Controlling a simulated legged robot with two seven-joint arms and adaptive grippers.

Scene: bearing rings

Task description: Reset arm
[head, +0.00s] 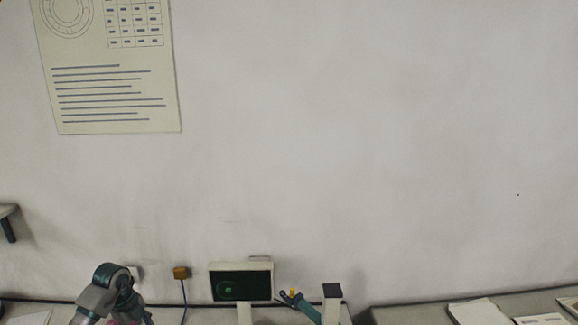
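Neither of my grippers can be made out in the head view, and no bearing rings show. A grey and teal jointed arm part (108,290), which looks like a link of my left arm, rises into the bottom left corner. Its lower end is cut off by the frame edge. A small teal piece with dark tips (300,305) shows at the bottom centre. I cannot tell what it belongs to.
A pale wall (350,150) fills most of the view, with a printed poster (110,100) at upper left. Along the bottom stand a dark-screened monitor (241,285), a white post with a dark top (332,305) and a grey surface (410,315) bearing papers (478,312).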

